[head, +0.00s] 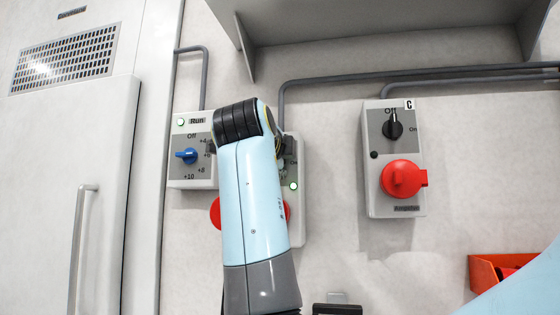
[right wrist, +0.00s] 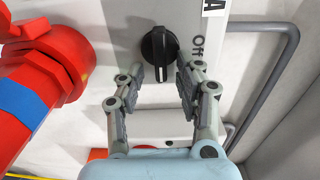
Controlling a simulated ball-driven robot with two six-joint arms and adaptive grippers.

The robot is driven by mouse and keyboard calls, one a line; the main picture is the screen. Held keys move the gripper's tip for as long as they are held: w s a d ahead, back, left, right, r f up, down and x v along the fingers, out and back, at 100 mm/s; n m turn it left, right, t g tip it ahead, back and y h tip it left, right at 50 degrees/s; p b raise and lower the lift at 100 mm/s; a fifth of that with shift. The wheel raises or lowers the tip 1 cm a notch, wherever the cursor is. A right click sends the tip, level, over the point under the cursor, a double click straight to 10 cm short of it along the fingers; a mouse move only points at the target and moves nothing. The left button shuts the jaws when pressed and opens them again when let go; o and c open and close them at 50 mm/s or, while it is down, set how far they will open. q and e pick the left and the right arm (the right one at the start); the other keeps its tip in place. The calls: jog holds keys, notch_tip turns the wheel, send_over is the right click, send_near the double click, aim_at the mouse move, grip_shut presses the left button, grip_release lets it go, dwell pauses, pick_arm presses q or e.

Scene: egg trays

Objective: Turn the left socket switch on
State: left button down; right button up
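The left socket (head: 297,225) is on the wall, mostly hidden behind my right arm. My left gripper is not in view.
Another socket (head: 394,209), marked C, is at right, its black knob toward Off. A control box (head: 178,173) with a blue knob is at left. A grey shelf (head: 380,22) juts out above. A red plug (right wrist: 45,75) crowds the wrist view's left. A red bin (head: 484,275) is lower right.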

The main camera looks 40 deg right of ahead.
notch_tip(320, 180, up, 10)
dwell(0.4)
